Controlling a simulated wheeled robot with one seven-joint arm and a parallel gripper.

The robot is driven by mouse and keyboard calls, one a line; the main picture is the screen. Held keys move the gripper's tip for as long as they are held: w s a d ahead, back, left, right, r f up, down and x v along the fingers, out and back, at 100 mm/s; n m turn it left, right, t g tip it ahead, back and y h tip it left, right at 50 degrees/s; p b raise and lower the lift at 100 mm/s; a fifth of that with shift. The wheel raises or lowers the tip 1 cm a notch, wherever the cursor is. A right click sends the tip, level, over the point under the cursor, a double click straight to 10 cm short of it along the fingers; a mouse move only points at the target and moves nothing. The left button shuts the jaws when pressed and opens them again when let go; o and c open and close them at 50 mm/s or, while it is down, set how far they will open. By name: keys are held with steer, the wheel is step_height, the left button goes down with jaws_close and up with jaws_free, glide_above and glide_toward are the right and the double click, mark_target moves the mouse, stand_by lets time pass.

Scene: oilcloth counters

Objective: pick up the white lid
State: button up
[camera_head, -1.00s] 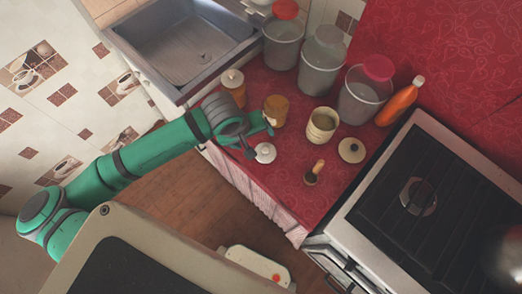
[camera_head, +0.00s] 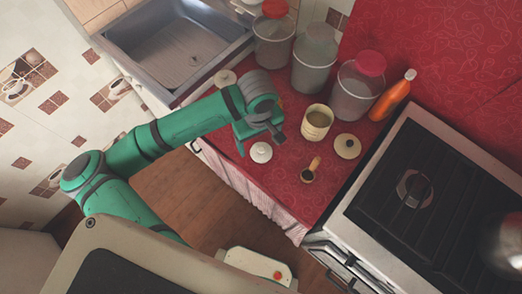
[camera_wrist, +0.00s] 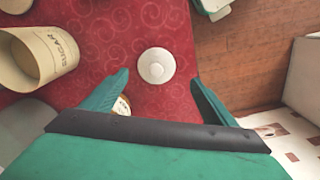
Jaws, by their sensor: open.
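The white lid (camera_head: 261,152) lies on the red counter cloth, near its front edge, round with a small knob. In the wrist view the white lid (camera_wrist: 156,66) shows from above, a little beyond the fingertips and between their lines. My gripper (camera_head: 260,141) is open, pointing down close to the lid. In the wrist view my gripper (camera_wrist: 158,80) has its two green fingers spread wide with nothing between them. The gap in height between fingers and lid is hard to judge.
A cream sugar canister (camera_head: 316,122), a cream lid with a dark knob (camera_head: 347,147) and a wooden-handled piece (camera_head: 310,171) stand to the right. Large lidded bins (camera_head: 314,60) and an orange bottle (camera_head: 391,96) are behind. The stove (camera_head: 430,190) is right, the sink (camera_head: 170,50) left.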

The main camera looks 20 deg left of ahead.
mark_target(261, 149)
steer(key=shift+w+d+f, duration=0.1)
steer(key=shift+d+f, duration=0.1)
steer(key=shift+f, duration=1.15)
steer(key=shift+w+d+f, duration=0.1)
steer(key=shift+d+f, duration=0.05)
steer(key=shift+f, duration=1.15)
steer(key=shift+c, duration=0.6)
steer(key=c, duration=1)
